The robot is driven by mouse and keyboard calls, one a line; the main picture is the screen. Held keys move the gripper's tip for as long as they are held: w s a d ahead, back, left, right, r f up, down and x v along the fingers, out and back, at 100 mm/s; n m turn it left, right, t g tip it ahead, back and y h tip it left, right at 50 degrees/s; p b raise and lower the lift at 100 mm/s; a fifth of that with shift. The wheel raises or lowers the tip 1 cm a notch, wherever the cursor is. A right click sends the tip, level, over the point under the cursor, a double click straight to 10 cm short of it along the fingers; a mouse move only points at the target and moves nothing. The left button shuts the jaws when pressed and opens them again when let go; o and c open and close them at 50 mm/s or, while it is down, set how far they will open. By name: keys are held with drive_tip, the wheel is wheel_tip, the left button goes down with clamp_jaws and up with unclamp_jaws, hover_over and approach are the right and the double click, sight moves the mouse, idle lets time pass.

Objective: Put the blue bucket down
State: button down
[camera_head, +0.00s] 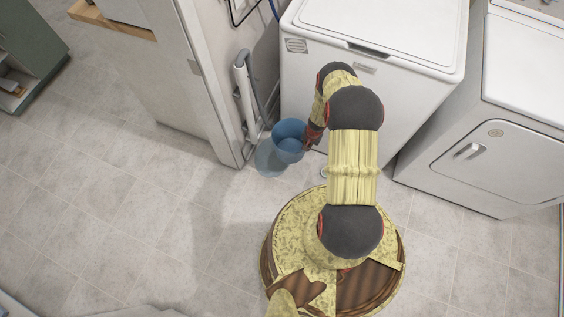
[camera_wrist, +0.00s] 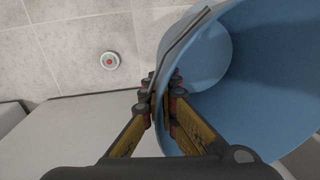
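The blue bucket (camera_head: 289,133) is in front of the white washer, left of my arm, in the head view. Its open top faces the camera. My gripper (camera_head: 314,136) is at the bucket's right side. In the wrist view the bucket (camera_wrist: 265,70) fills the right side, and my gripper (camera_wrist: 163,98) has one finger on each side of its rim, shut on the wall. A thin handle lies along the rim. A bluish shadow beside the bucket falls on the floor; the exact gap beneath the bucket is hard to tell.
The white washer (camera_head: 366,75) stands behind the bucket and a dryer (camera_head: 490,140) stands to the right. A grey-white upright object (camera_head: 243,95) leans by the cabinet (camera_head: 165,60). A small round device (camera_wrist: 110,61) lies on the floor. Tiled floor (camera_head: 120,210) at left is clear.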

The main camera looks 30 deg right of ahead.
drive_tip(key=s+d+f+m, duration=0.2)
drive_tip(key=s+f, duration=0.5)
drive_tip(key=f, duration=0.3)
drive_tip(key=w+a+f+b, duration=0.5)
drive_tip(key=w+f+b, duration=0.7)
drive_tip(key=f, duration=0.1)
drive_tip(key=shift+w+a, duration=0.15)
drive_tip(key=shift+w, duration=0.05)
drive_tip(key=shift+f, duration=0.2)
drive_tip(key=c, duration=2.5)
unclamp_jaws()
drive_tip(key=o, duration=0.4)
drive_tip(key=shift+c, duration=0.2)
drive_tip(key=shift+o, duration=0.5)
